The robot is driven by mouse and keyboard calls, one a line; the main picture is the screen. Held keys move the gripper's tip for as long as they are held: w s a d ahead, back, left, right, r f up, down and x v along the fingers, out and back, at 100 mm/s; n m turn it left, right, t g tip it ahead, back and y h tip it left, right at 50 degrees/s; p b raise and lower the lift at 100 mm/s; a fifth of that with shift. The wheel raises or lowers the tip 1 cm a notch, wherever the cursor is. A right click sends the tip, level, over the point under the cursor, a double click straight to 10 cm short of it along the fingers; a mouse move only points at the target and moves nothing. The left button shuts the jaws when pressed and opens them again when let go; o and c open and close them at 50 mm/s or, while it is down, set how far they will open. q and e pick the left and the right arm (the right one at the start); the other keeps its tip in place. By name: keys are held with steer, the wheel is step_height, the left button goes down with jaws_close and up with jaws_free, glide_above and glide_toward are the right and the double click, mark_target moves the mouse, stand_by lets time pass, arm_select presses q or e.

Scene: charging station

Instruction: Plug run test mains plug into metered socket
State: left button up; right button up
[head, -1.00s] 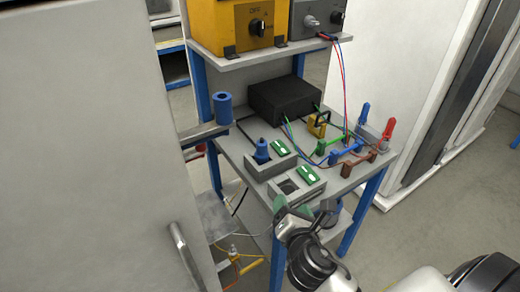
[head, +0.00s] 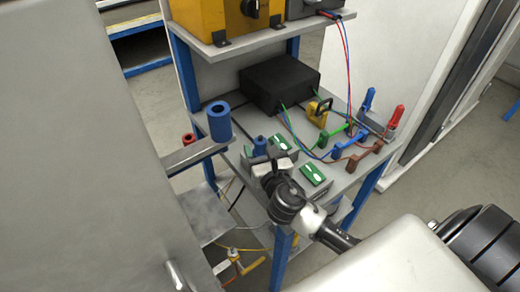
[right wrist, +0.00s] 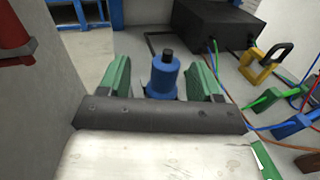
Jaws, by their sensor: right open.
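The front socket box (head: 316,186), with a green switch plate (head: 312,174), is partly hidden by my arm. Which box is metered I cannot tell. My right gripper (head: 272,164) is at the plug. In the right wrist view its green fingers (right wrist: 163,88) are open, one on each side of the plug, with visible gaps. The plug's lower part is hidden by my gripper. My left gripper is out of view.
A black box (head: 282,82) stands behind the sockets. A yellow padlock-like piece (head: 320,110), coloured clamps and wires lie to the right. A blue cylinder (head: 219,122) stands on a rail at the left. A grey cabinet panel (head: 70,160) fills the left side.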

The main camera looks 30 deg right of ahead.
mark_target(258, 137)
steer(key=w, duration=0.1)
steer(key=w+d, duration=0.1)
steer(key=w, duration=0.2)
steer(key=shift+w+d+f, duration=0.1)
steer(key=shift+d+f, duration=0.15)
steer(key=shift+w+d, duration=0.1)
steer(key=shift+w, duration=0.4)
steer(key=shift+s, duration=0.1)
steer(key=shift+c, duration=1.1)
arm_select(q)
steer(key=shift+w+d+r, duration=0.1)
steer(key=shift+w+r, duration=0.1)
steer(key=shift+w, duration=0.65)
arm_select(e)
steer(key=c, duration=0.8)
